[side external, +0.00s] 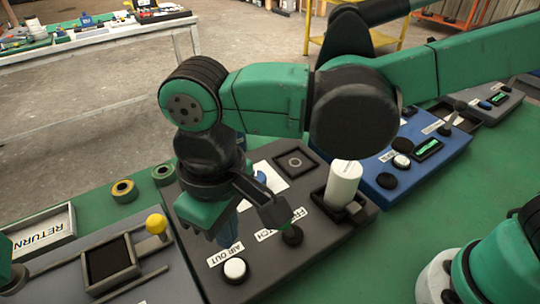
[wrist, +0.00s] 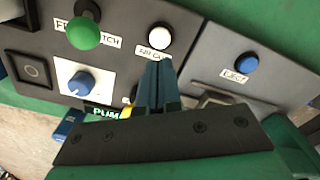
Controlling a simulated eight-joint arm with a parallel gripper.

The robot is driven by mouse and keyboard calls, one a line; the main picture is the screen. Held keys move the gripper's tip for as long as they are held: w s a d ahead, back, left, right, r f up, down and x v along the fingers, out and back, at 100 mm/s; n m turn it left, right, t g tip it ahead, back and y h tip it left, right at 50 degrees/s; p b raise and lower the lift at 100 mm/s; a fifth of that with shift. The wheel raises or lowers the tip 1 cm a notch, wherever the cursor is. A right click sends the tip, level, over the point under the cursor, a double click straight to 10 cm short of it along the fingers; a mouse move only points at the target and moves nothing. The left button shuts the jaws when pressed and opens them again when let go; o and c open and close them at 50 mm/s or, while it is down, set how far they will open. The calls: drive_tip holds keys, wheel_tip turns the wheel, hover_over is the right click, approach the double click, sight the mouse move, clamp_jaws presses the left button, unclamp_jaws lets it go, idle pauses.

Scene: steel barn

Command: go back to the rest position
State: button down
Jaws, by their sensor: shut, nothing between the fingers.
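My gripper (side external: 228,238) hangs over the dark grey panel (side external: 332,240) in the side external view, fingers pointing down. In the wrist view the two fingers of my gripper (wrist: 157,65) are together with nothing between them. Their tips appear just beside the white AIR OUT button (wrist: 160,36), which also shows in the side external view (side external: 235,268); whether they touch anything is unclear.
A white cylinder (side external: 343,183) stands in a black holder on the panel. A blue panel (side external: 450,147) with buttons lies to the right. A yellow-knobbed lever (side external: 156,224) and a RETURN tray (side external: 70,222) are at left. Green bench (side external: 400,240) is clear in front.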

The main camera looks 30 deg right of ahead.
drive_tip(key=w+d+r+m+t, duration=0.1)
drive_tip(key=d+m+t, duration=0.2)
drive_tip(key=d, duration=0.9)
drive_tip(key=w+d+r+m+t, duration=0.1)
drive_tip(key=w+d+m+t, duration=0.1)
drive_tip(key=d, duration=1.1)
drive_tip(key=shift+m+t, duration=0.5)
drive_tip(key=shift+t, duration=0.6)
